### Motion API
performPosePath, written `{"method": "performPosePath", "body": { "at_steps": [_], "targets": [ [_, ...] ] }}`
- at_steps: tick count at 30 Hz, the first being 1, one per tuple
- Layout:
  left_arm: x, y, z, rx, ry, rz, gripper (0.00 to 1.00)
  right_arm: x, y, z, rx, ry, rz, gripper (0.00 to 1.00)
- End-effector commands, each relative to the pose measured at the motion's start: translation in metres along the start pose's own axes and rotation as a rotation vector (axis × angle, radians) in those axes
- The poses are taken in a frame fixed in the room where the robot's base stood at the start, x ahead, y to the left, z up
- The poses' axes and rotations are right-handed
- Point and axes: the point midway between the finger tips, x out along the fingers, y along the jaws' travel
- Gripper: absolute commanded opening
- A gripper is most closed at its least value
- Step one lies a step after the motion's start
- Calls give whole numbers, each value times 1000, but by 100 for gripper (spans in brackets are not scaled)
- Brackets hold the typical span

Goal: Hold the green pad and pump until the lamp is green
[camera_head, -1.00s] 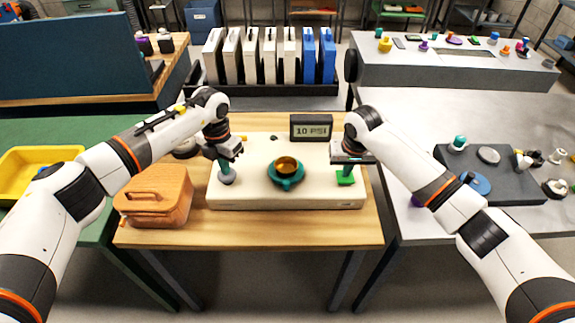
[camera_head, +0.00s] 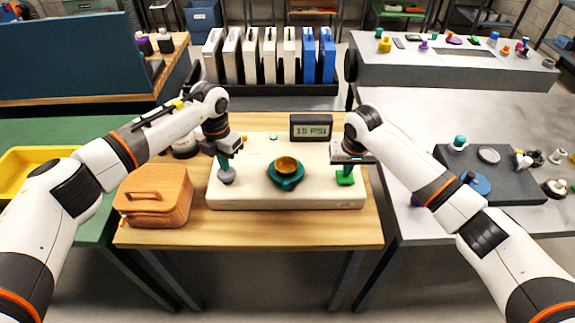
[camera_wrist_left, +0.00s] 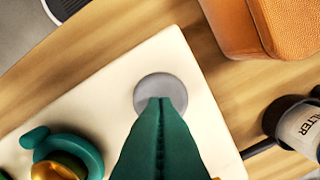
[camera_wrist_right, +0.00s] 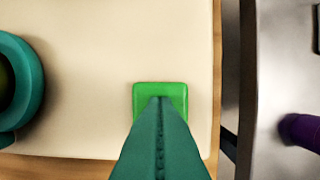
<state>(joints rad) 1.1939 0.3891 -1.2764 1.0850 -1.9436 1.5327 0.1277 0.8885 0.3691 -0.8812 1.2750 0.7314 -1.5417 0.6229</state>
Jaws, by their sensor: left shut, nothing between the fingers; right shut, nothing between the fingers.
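The green pad (camera_head: 345,181) lies at the front right of a cream board (camera_head: 320,197). My right gripper (camera_head: 346,169) is shut and empty, its tips down at the pad; the right wrist view shows them (camera_wrist_right: 160,98) over the pad (camera_wrist_right: 160,88). A round grey button (camera_head: 227,178) is at the board's left. My left gripper (camera_head: 225,166) is shut and empty, its tips at this button, also in the left wrist view (camera_wrist_left: 160,93); contact is hard to tell. A small lamp (camera_head: 273,137) at the back looks green. The display (camera_head: 311,127) reads PSI; its digits are blurred.
A teal ring with an orange-brown centre (camera_head: 286,173) sits mid-board between my grippers. A dark cylinder labelled FILTER (camera_wrist_left: 300,125) is near the left gripper.

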Motion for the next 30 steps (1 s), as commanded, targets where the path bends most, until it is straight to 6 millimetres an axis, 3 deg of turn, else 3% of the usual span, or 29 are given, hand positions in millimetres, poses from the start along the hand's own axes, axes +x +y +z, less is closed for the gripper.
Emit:
{"method": "performPosePath", "body": {
  "at_steps": [14, 30],
  "targets": [
    [-2, -1, 0, -1, 1, 0, 0, 0, 0, 0, 0, 1, -1, 0],
    [-54, -1, 0, -1, 2, 0, 0, 0, 0, 0, 0, 1, -1, 0]
  ]
}}
